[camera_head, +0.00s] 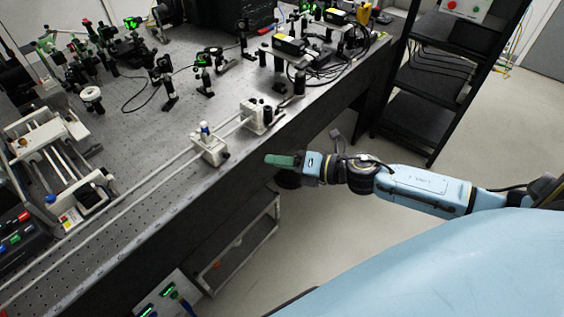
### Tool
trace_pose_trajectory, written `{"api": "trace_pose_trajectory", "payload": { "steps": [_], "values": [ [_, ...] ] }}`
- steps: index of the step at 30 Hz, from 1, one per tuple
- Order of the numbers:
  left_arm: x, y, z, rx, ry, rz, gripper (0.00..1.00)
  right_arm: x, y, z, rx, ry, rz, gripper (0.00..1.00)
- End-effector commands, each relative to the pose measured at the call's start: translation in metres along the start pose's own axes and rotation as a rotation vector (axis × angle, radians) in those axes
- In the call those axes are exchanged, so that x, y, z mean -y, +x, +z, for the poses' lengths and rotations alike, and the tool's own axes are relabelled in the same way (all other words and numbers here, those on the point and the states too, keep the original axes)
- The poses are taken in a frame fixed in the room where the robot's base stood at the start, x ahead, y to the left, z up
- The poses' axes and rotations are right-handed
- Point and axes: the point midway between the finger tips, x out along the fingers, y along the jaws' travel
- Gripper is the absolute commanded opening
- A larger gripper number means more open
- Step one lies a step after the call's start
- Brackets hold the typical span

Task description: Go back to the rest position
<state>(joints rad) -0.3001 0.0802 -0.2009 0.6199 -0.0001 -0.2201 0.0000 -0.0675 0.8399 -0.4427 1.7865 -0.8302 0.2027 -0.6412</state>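My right gripper (280,160) shows at the middle of the head view, at the end of my light-blue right arm, which comes in from the right. Its green fingers point left toward the front edge of the optical bench (160,217). They overlap the bench's dark front side in the picture; I cannot tell the exact gap. The fingers look pressed together with no object seen between them. My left gripper is not in the view.
A white rail mount (209,147) and a second mount (254,117) stand near the bench edge. Several optics crowd the far bench. A black rack (425,95) stands at the upper right. A low shelf frame (238,246) is below the bench. Floor (470,150) right of the arm is clear.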

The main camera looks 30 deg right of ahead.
Motion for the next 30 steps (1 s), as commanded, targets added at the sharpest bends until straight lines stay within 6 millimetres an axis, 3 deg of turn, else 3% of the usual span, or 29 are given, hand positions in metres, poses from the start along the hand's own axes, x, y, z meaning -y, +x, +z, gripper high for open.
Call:
{"api": "trace_pose_trajectory", "payload": {
  "steps": [17, 20, 23, 26, 30],
  "values": [
    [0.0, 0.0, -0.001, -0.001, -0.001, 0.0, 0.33, 0.001, -0.002, 0.0, 0.0, 0.001, -0.001, 0.37],
    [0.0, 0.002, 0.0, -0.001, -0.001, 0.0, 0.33, 0.013, -0.002, -0.002, 0.018, 0.05, -0.022, 0.37],
    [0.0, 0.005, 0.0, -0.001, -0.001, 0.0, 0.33, 0.052, -0.002, -0.008, 0.08, 0.21, -0.09, 0.37],
    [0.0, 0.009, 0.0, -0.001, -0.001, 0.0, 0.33, 0.116, -0.008, -0.028, 0.182, 0.469, -0.2, 0.37],
    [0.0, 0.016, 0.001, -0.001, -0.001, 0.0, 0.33, 0.206, -0.032, -0.082, 0.351, 0.864, -0.374, 0.37]
  ]
}}
